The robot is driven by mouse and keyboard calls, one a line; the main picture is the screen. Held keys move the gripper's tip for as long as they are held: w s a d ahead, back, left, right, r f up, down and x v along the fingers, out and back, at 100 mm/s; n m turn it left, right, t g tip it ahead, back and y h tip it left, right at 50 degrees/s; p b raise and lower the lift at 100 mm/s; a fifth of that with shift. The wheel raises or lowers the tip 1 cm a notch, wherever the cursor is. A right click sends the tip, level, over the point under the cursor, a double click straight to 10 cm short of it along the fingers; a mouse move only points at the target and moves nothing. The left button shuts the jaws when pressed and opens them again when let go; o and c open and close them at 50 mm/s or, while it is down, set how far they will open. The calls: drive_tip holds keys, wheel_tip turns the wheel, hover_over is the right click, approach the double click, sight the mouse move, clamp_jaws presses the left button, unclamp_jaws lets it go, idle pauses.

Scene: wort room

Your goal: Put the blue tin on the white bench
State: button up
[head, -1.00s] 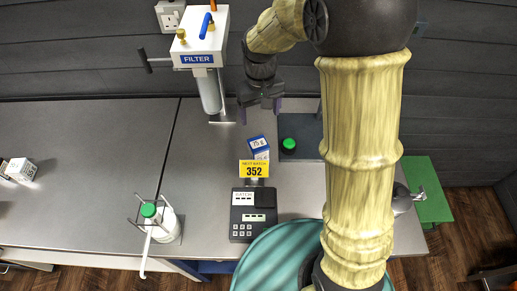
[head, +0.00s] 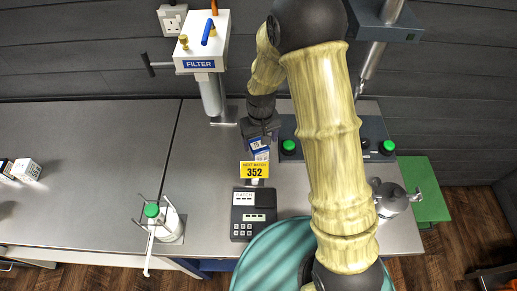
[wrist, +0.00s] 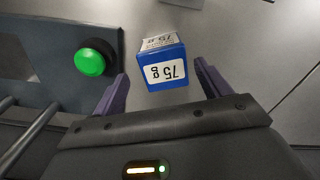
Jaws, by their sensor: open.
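The blue tin (head: 262,156) with a white label stands on the grey counter behind the yellow sign, which hides its lower part. In the wrist view the tin (wrist: 163,63) shows a blue "75 g" face and a pale printed face. My gripper (head: 261,138) is open above the tin in the head view. In the wrist view its two purple fingers (wrist: 160,72) are spread to either side of the tin, with gaps visible. I cannot make out a clearly white bench; the counters look grey.
A yellow "352" sign (head: 255,170) and keypad device (head: 254,214) stand in front of the tin. A filter stand (head: 204,50) is behind left. A dark panel with green buttons (head: 289,147) lies right. The left counter (head: 85,170) has broad free room.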

sight(258, 144)
drive_tip(key=shift+a+f+p, duration=0.15)
drive_tip(key=shift+f+p, duration=0.35)
drive_tip(key=shift+f, duration=0.8)
drive_tip(key=shift+a+f+p, duration=0.15)
drive_tip(key=shift+f+p, duration=0.35)
drive_tip(key=shift+f, duration=0.8)
drive_tip(key=c, duration=1.2)
drive_tip(key=shift+r, duration=0.1)
drive_tip(key=shift+a+r, duration=0.1)
drive_tip(key=shift+r, duration=0.05)
wheel_tip(258, 144, up, 10)
drive_tip(key=shift+f+b, duration=0.2)
drive_tip(key=shift+b, duration=0.9)
